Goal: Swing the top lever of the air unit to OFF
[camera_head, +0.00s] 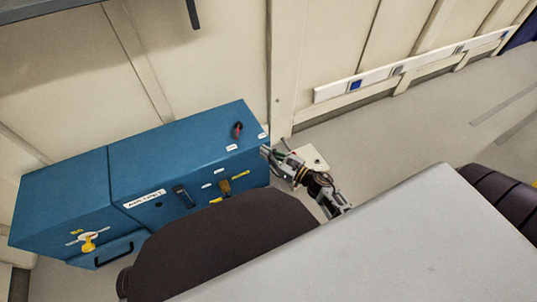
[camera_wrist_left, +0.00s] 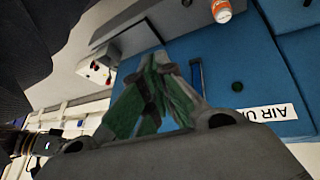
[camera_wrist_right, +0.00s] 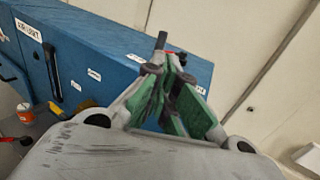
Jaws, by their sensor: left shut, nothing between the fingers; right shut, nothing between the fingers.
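The air unit (camera_head: 150,165) is a long blue box against the wall. Its top lever (camera_head: 238,130), red and black, stands on the top face near the right end, close to small white labels that I cannot read. My right gripper (camera_head: 270,153) is shut and empty at the box's right end, to the right of and below the lever. In the right wrist view, the lever (camera_wrist_right: 161,41) shows just beyond the shut fingertips (camera_wrist_right: 167,68); contact cannot be told. My left gripper (camera_wrist_left: 160,85) is shut and empty before the blue front; the head view does not show it.
The blue front carries a black handle (camera_head: 183,196), a brass-coloured part (camera_head: 225,187) and a yellow knob (camera_head: 88,243). An orange-and-white object (camera_wrist_left: 221,11) shows in the left wrist view. A pale box (camera_head: 310,157) stands right of the unit. Floor beyond it is clear.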

